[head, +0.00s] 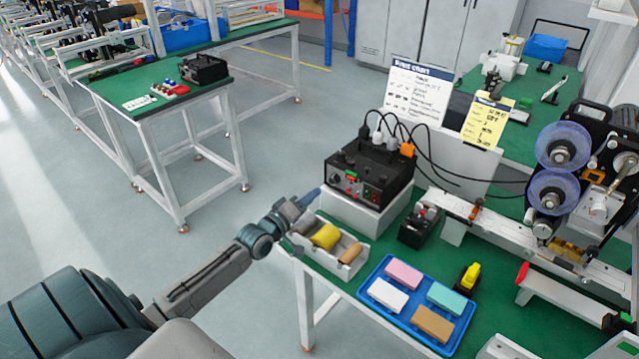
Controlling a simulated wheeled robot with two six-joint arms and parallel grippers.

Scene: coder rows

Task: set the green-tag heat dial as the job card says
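The black control box (368,172) stands on a white block at the back left of the green bench. Its front carries small dials and red lit parts, too small to tell which dial has the green tag or where it points. The yellow job card (486,122) stands upright behind the bench; its writing is too small to read. My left gripper (306,200) is just left of the box's lower front, above the white bin, apart from the dials as far as I can see. Its fingers are too small to judge. My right gripper is out of view.
A white bin (350,268) holds a yellow roll. A blue tray (376,311) holds several coloured blocks. A small black device (419,228) sits right of the control box. Dark cables arch from plugs on the box. A white printed chart (416,92) stands behind. A reel machine (562,145) fills the right.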

